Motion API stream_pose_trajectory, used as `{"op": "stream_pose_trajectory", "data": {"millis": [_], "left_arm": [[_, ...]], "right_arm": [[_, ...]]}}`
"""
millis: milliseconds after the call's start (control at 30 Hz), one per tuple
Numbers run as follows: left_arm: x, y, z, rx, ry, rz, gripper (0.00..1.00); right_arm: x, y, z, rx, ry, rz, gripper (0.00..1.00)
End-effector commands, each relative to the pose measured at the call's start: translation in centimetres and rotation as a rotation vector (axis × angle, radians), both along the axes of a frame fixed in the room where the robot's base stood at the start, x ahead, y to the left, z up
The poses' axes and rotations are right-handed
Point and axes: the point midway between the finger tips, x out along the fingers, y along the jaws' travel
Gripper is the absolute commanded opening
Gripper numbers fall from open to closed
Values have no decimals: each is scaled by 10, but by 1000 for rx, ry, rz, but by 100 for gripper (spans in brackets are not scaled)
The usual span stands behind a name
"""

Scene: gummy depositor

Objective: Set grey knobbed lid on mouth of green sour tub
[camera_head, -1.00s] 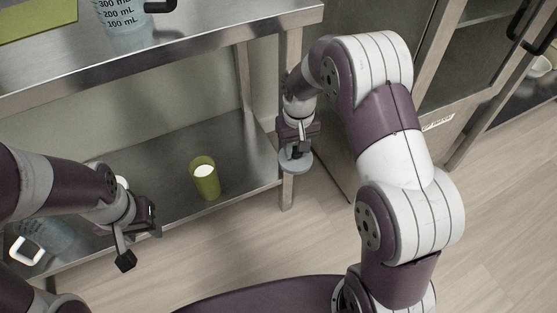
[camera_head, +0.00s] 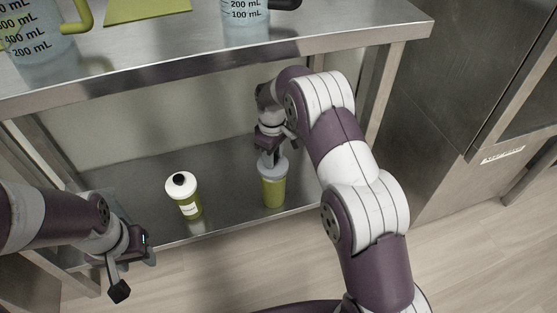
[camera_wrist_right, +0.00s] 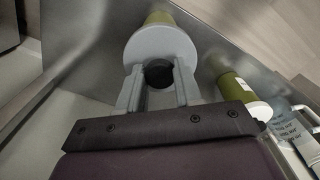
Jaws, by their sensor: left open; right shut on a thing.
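The grey lid (camera_head: 272,170) is level over the top of a green tub (camera_head: 273,194) and covers its mouth from view. I cannot tell whether a small gap is left between them. My right gripper (camera_head: 271,155) is shut on the lid's dark knob (camera_wrist_right: 158,73), and the wrist view shows the grey disc (camera_wrist_right: 160,44) between the fingers, with the green tub (camera_wrist_right: 160,18) partly hidden behind it. The tub stands upright on the lower shelf. My left gripper (camera_head: 134,263) is open and empty, in front of the shelf at the lower left.
A second green tub (camera_head: 190,206) with a white lid and black knob stands left on the lower steel shelf (camera_head: 130,170). Measuring jugs (camera_head: 245,10) and a green board (camera_head: 147,9) are on the upper shelf (camera_head: 330,28). A steel cabinet (camera_head: 450,90) stands right.

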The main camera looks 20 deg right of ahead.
Motion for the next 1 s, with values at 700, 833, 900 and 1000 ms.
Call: {"op": "stream_pose_trajectory", "data": {"millis": [700,833,900,1000], "left_arm": [[0,0,7,0,0,0,47],[0,0,7,0,0,0,47],[0,0,7,0,0,0,47],[0,0,7,0,0,0,47]], "right_arm": [[1,0,-17,0,0,16,0],[1,0,-18,1,-1,16,0],[1,0,-17,1,-1,16,0],[1,0,-17,0,-1,16,0]]}}
